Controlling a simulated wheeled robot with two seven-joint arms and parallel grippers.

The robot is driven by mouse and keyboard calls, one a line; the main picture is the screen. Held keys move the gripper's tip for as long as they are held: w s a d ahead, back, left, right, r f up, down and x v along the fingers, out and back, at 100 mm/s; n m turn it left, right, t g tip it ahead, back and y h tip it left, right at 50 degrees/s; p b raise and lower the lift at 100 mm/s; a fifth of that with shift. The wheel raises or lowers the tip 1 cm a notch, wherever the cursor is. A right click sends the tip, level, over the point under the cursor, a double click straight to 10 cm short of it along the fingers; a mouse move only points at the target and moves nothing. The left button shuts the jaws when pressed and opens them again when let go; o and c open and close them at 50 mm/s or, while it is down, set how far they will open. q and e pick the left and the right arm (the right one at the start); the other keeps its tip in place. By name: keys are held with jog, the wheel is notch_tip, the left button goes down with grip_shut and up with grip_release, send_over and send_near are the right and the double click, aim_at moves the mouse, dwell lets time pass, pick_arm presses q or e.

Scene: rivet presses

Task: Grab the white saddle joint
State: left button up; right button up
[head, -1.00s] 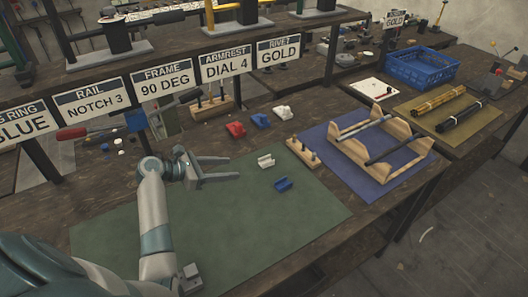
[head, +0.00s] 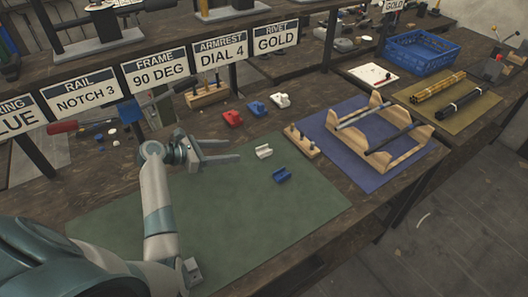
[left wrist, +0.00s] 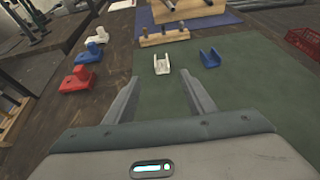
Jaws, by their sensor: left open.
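The white saddle joint (head: 264,151), a small U-shaped piece, sits open side up on the green mat near its far edge. It also shows in the left wrist view (left wrist: 161,65), just beyond the fingertips and roughly centred between them. My left gripper (head: 230,150) is open and empty, to the left of the joint in the head view, fingers pointing toward it. Its two spread fingers also show in the left wrist view (left wrist: 160,82). A blue saddle joint (head: 282,175) lies close by on the mat, to the right. My right gripper is not in view.
Red (head: 232,118), blue (head: 257,108) and white (head: 280,100) fittings stand on bare wood behind the mat. A wooden peg block (head: 302,142) is right of the white joint, beside a wooden frame (head: 352,140) on a blue mat. The near green mat (head: 270,225) is clear.

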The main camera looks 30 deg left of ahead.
pick_arm(q)
jog(key=p, duration=0.2)
send_near(265, 149)
jog(key=w+d, duration=0.2)
jog(key=shift+w+d+f, duration=0.2)
jog(key=shift+w+d, duration=0.1)
jog(key=shift+d, duration=0.1)
jog(key=shift+w+d, duration=0.4)
jog(key=p+x, duration=0.1)
jog(key=x, duration=0.2)
jog(key=shift+w+d+f, duration=0.3)
jog(key=shift+w, duration=0.1)
